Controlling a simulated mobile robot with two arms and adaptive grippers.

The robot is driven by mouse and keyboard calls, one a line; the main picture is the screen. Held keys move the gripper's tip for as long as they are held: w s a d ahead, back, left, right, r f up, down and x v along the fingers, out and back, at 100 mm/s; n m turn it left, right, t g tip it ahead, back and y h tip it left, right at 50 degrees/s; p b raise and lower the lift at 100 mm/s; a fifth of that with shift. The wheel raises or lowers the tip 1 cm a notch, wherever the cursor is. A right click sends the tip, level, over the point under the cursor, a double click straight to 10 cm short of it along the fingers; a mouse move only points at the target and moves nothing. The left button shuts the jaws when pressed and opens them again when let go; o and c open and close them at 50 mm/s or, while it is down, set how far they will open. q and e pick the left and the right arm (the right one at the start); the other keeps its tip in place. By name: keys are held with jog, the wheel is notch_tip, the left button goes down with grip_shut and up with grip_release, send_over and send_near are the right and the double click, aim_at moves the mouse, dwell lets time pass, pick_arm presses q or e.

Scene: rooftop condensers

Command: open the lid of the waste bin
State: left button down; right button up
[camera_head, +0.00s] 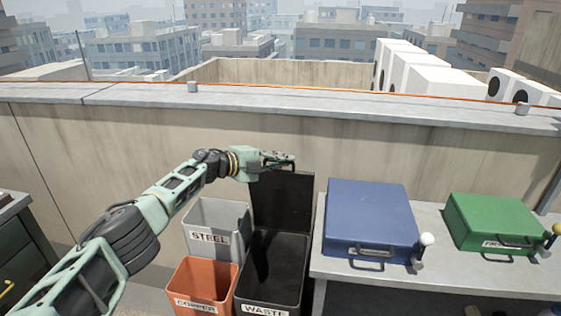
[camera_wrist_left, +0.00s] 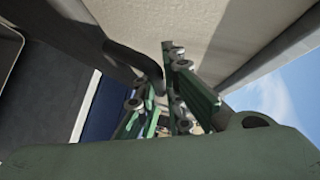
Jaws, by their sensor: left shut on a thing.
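The black waste bin (camera_head: 271,268), labelled WASTE, stands on the floor left of the grey bench. Its black lid (camera_head: 283,203) stands up about vertical at the bin's back, and the bin's dark inside shows. My left gripper (camera_head: 290,161) is at the lid's top edge. In the left wrist view my left gripper's fingers (camera_wrist_left: 165,103) are shut on a dark curved handle (camera_wrist_left: 132,60), which appears to belong to the lid. The gripped part is partly hidden by the fingers. My right gripper is not in view.
A grey steel bin (camera_head: 214,215) and an orange copper bin (camera_head: 203,277) stand left of the waste bin. On the bench (camera_head: 440,270) to the right are a blue box (camera_head: 370,212) and a green box (camera_head: 490,217). A parapet wall (camera_head: 120,145) runs behind.

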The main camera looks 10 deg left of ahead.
pick_arm(q)
jog(key=shift+w, duration=0.1)
dwell(0.4)
jog(key=c, duration=1.8)
grip_release()
jog(key=shift+r, duration=0.1)
jog(key=shift+c, duration=0.2)
jog(key=shift+a, duration=0.1)
jog(key=shift+s+a+r, duration=0.1)
jog(key=shift+s+a, duration=0.25)
jog(key=shift+a, duration=0.05)
jog(key=v, duration=1.1)
jog(key=shift+d, duration=0.1)
